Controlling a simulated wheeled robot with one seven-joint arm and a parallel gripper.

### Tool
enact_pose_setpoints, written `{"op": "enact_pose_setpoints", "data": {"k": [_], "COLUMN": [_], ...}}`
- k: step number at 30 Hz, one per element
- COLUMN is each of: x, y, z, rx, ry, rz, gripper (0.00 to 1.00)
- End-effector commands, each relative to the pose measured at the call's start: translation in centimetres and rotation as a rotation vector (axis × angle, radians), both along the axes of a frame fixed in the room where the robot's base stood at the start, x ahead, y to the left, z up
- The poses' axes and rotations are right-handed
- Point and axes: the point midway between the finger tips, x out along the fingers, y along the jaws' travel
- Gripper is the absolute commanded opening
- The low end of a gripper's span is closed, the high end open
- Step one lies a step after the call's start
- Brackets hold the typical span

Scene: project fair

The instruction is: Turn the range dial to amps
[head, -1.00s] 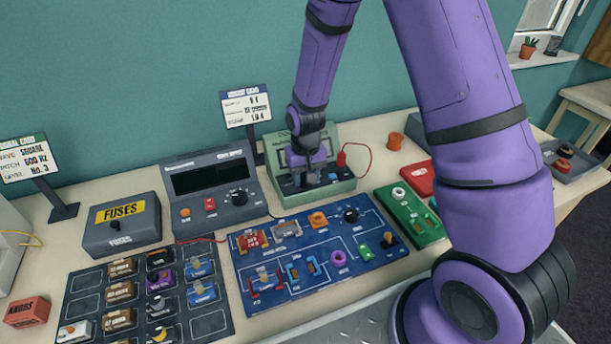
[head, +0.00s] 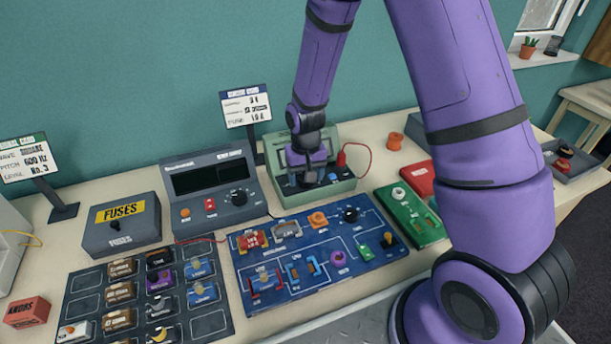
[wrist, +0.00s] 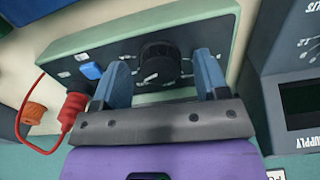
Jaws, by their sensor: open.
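The range dial (wrist: 160,62) is a round black knob on the dark panel of a pale green meter (head: 335,192). In the wrist view the knob sits between the two fingers of my gripper (wrist: 165,75), which is open with a finger on each side. I see gaps beside the knob, so no grip shows. White marks ring the dial, but they are too small to read. In the head view my gripper (head: 308,180) is over the meter's front panel and hides the dial.
A red plug (wrist: 72,108) with a red lead stands on the meter beside a blue button (wrist: 91,70). A dark grey power supply (head: 212,187) stands close by the meter. A blue circuit board (head: 310,275) and a green board (head: 410,215) lie in front.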

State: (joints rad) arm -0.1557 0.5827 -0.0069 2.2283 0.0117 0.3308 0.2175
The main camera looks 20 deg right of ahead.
Motion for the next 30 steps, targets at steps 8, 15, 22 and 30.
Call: {"op": "enact_pose_setpoints", "data": {"k": [8,15,22,30], "x": [0.1,0.1,0.0,0.0], "y": [0.0,0.0,0.0,0.0], "z": [4.0,8.1,10.2,10.5], "rx": [0.001,0.001,0.000,0.000], "ry": [-0.005,-0.004,-0.002,0.000], "rz": [0.000,0.000,0.000,0.000], "gripper": [0.68,0.68,0.68,0.68]}}
